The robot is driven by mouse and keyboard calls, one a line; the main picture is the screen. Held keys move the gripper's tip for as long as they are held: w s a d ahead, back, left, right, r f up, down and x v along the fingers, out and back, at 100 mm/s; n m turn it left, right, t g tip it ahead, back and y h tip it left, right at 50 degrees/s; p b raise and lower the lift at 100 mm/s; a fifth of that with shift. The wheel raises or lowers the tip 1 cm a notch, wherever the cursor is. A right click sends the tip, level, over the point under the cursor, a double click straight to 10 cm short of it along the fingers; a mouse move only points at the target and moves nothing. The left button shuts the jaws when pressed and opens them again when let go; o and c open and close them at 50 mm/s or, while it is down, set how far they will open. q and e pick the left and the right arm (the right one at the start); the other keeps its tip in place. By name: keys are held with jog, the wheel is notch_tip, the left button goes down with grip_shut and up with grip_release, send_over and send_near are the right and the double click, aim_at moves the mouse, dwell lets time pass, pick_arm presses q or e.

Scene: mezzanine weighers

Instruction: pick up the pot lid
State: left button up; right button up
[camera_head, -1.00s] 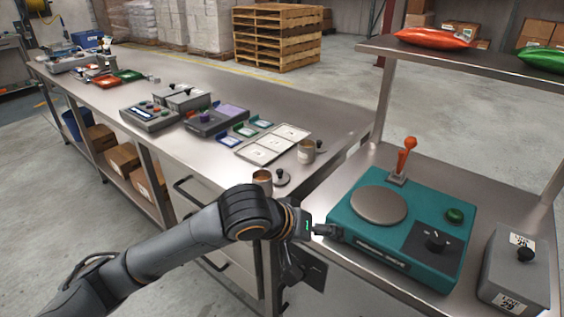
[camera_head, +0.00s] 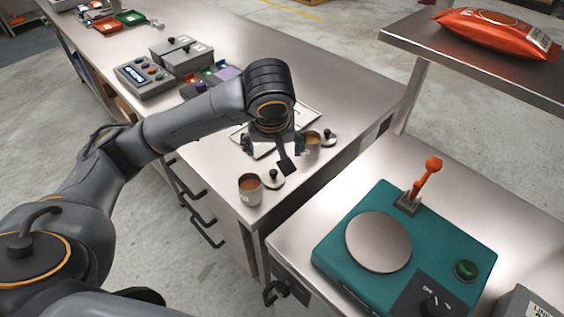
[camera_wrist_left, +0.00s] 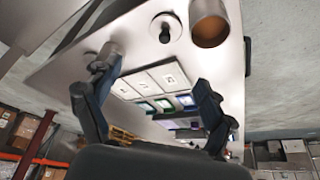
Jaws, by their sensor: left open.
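Two small round lids with black knobs lie on the steel counter (camera_head: 348,92). The front lid (camera_head: 273,180) lies beside a metal pot (camera_head: 250,189) with brown contents. The farther lid (camera_head: 329,139) lies beside a second pot (camera_head: 313,144), partly hidden by my gripper. My left gripper (camera_head: 271,158) is open and empty above the counter, just behind the front lid. My right gripper is out of view.
A white tray (camera_head: 308,112) lies partly behind my gripper. A teal scale (camera_head: 335,253) with an orange lever (camera_head: 425,180) stands on the bench at right, under a shelf (camera_head: 470,58) with an orange bag (camera_head: 497,34). Grey boxes (camera_head: 186,56) stand farther back. Counter right of the lids is clear.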

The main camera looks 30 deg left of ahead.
aim_at(273, 172)
pick_arm(q)
jog(key=x, duration=0.7)
jog(key=shift+s+a+f, duration=0.1)
jog(key=shift+s+f, duration=0.2)
jog(key=shift+f, duration=0.05)
jog(key=x, duration=0.5)
jog(key=shift+s+f, duration=0.2)
jog(key=shift+s, duration=0.05)
jog(key=c, duration=1.1)
